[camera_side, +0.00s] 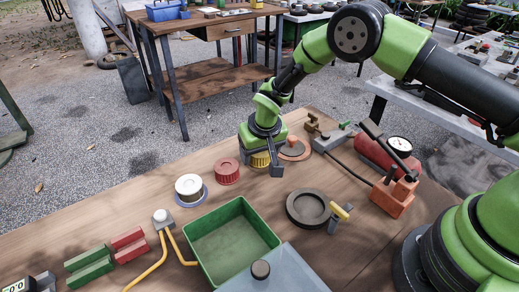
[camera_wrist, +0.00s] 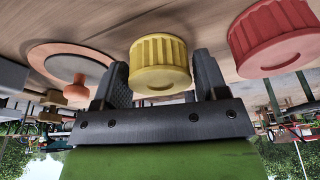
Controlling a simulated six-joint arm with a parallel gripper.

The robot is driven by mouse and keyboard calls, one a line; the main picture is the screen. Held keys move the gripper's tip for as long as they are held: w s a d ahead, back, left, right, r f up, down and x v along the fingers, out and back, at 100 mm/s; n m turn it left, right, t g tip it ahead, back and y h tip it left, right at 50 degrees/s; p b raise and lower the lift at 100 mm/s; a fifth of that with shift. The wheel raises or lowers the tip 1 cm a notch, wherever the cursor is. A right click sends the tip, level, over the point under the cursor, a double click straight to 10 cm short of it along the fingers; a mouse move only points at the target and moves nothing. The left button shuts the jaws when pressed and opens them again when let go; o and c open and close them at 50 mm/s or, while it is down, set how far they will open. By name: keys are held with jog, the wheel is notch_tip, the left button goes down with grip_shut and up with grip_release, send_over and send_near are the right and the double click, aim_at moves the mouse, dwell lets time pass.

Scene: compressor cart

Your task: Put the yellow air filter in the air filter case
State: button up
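The yellow air filter (camera_side: 260,159), a short ribbed cylinder, stands on the wooden table under my gripper (camera_side: 261,165). In the wrist view the yellow filter (camera_wrist: 160,64) is between the two fingers of my gripper (camera_wrist: 161,72), with a narrow gap showing on each side. My gripper is open around the filter. I cannot tell for sure which thing is the air filter case; a dark round dish with a raised rim (camera_side: 291,207) lies to the front right of the filter and looks empty.
A red ribbed filter (camera_side: 227,171) stands just left of my gripper; it also shows in the wrist view (camera_wrist: 275,38). A white cylinder (camera_side: 189,187) on a blue base is further left. An empty green bin (camera_side: 232,240) is in front. A red tank with a gauge (camera_side: 385,154) stands right.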

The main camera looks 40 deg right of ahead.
jog(key=shift+o, duration=1.1)
jog(key=v, duration=1)
jog(key=s+d+r+m+t+y, duration=0.15)
jog(key=s+r, duration=0.25)
jog(key=r, duration=0.4)
jog(key=s+d+r+h, duration=0.1)
jog(key=s+d+r, duration=0.3)
jog(key=r, duration=0.5)
jog(key=s+r+t+y, duration=0.1)
jog(key=s+r, duration=0.3)
jog(key=s, duration=0.5)
jog(key=shift+s+r, duration=0.15)
jog(key=shift+s, duration=0.25)
jog(key=shift+o, duration=0.5)
jog(key=s+t+y, duration=0.1)
jog(key=s, duration=0.6)
jog(key=shift+s, duration=0.35)
jog(key=shift+a+t, duration=0.1)
jog(key=shift+t, duration=0.15)
